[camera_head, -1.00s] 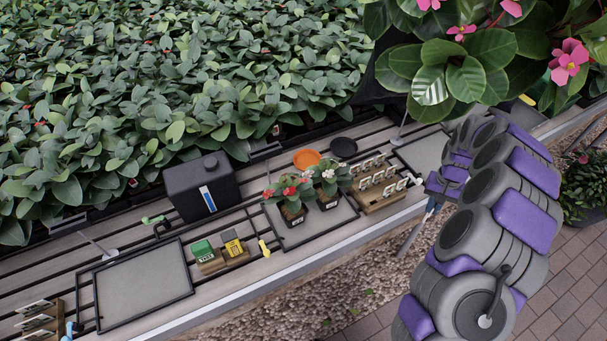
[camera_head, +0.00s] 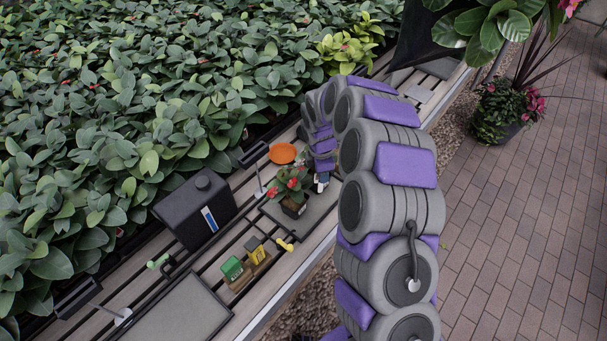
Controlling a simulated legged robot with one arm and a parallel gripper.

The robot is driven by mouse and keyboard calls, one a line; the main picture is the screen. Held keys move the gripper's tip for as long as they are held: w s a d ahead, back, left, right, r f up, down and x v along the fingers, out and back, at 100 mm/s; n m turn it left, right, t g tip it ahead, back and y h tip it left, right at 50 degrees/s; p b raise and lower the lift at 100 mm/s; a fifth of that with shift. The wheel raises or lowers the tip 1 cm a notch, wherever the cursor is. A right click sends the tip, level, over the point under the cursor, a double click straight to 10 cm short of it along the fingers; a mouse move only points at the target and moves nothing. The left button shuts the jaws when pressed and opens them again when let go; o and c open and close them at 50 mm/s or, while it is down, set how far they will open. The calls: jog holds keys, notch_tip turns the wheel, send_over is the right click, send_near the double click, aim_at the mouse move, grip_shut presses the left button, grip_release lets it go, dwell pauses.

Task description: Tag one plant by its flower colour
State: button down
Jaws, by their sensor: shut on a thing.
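A potted plant with red flowers (camera_head: 293,186) stands upright in a dark pot on a grey mat (camera_head: 307,222). My gripper (camera_head: 322,182) is low over the bench, just right of this plant. It is small and partly covered by my arm. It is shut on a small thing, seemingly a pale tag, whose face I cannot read.
A green block (camera_head: 232,268) and a yellow block (camera_head: 256,250) sit in a wooden holder beside a yellow-handled tool (camera_head: 285,244). A black canister (camera_head: 197,208) and an orange dish (camera_head: 283,153) stand behind. An empty grey mat (camera_head: 180,318) lies in front left. Dense foliage borders the bench.

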jog(key=s+a+n, duration=0.2)
jog(key=a+n, duration=0.6)
jog(key=a, duration=0.1)
jog(key=shift+w+d+f+p, duration=0.1)
jog(key=shift+d+f+p, duration=0.15)
jog(key=shift+d+f, duration=0.5)
jog(key=shift+w+d+f+p, duration=0.1)
jog(key=shift+d+f+p, duration=0.15)
jog(key=shift+d+f, duration=0.45)
dwell(1.7)
